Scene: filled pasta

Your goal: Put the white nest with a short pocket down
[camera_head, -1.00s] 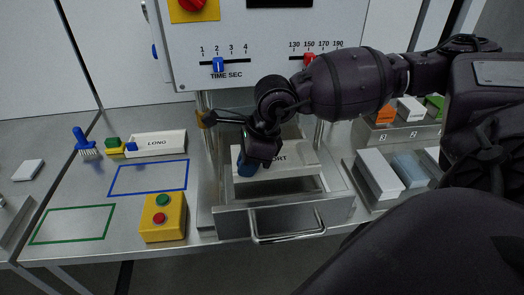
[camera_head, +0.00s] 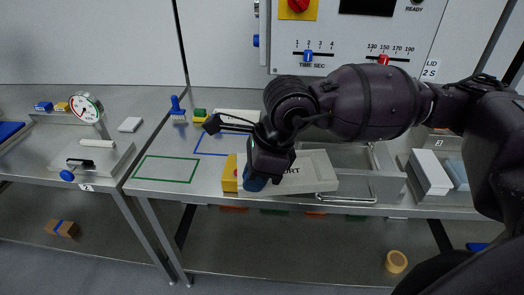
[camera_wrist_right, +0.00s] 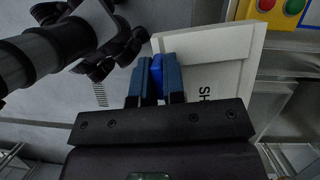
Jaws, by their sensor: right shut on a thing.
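The white nest (camera_head: 310,172) marked SHORT is a flat white block. My right gripper (camera_head: 256,181) is shut on its blue handle at its left end. In the head view it appears in front of the yellow button box and the drawer. In the right wrist view the nest (camera_wrist_right: 225,45) extends up and right from my blue fingers (camera_wrist_right: 157,80), with floor visible beside it. The pocket is hidden. A green outline (camera_head: 165,169) and a partly hidden blue outline (camera_head: 197,143) are marked on the table.
The yellow button box (camera_head: 229,175) is partly behind the nest. The open drawer (camera_head: 385,188) is to the right. Another white nest (camera_head: 238,115) lies behind my arm, near a blue brush (camera_head: 177,108). The green-outlined area is empty.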

